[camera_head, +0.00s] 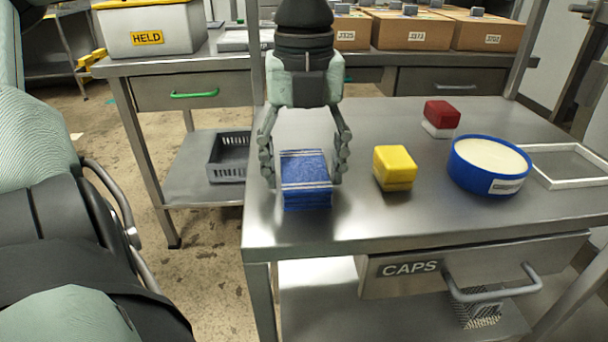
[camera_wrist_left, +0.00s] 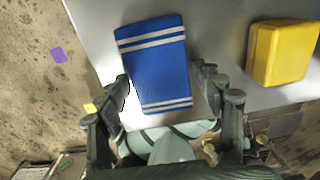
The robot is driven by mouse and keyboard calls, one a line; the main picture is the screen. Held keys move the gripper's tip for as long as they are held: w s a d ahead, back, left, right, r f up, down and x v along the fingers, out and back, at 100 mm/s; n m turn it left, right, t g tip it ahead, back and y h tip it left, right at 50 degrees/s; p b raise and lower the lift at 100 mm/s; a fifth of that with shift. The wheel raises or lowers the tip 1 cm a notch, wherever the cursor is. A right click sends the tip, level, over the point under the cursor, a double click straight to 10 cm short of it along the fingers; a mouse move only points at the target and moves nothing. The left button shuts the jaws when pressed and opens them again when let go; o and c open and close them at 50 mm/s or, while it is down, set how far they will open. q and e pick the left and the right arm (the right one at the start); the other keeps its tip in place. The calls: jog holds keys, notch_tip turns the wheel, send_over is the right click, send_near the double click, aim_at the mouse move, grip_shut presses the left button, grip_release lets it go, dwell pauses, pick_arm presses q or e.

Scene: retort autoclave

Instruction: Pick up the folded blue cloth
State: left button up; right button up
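The folded blue cloth (camera_head: 306,180) with white stripes lies as a thick block on the steel table, near its left edge. It also shows in the left wrist view (camera_wrist_left: 158,68), with the stripes at both ends. My left gripper (camera_head: 303,172) points down over the cloth, one finger on each side. Its fingers are open and look apart from the cloth's sides. In the left wrist view the gripper (camera_wrist_left: 160,95) is at the cloth's near end. Whether the fingertips are at table height is hard to tell. My right gripper is not in view.
Right of the cloth are a yellow block (camera_head: 394,168), a red and white block (camera_head: 441,117), a blue tub (camera_head: 480,178) and a white-framed tray (camera_head: 563,166). The table (camera_head: 375,222) is clear in front. A HELD bin (camera_head: 150,30) and cardboard boxes (camera_head: 413,30) stand behind.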

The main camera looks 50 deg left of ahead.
pick_arm(q)
jog(key=c, duration=0.7)
jog(key=shift+r, duration=0.1)
jog(key=shift+r, duration=0.45)
notch_tip(320, 180, up, 27)
jog(key=p, duration=0.3)
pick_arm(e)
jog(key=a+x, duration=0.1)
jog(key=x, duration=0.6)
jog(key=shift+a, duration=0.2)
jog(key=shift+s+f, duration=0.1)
pick_arm(q)
jog(key=o, duration=0.3)
jog(key=shift+c, duration=1.3)
jog(key=shift+f, duration=0.1)
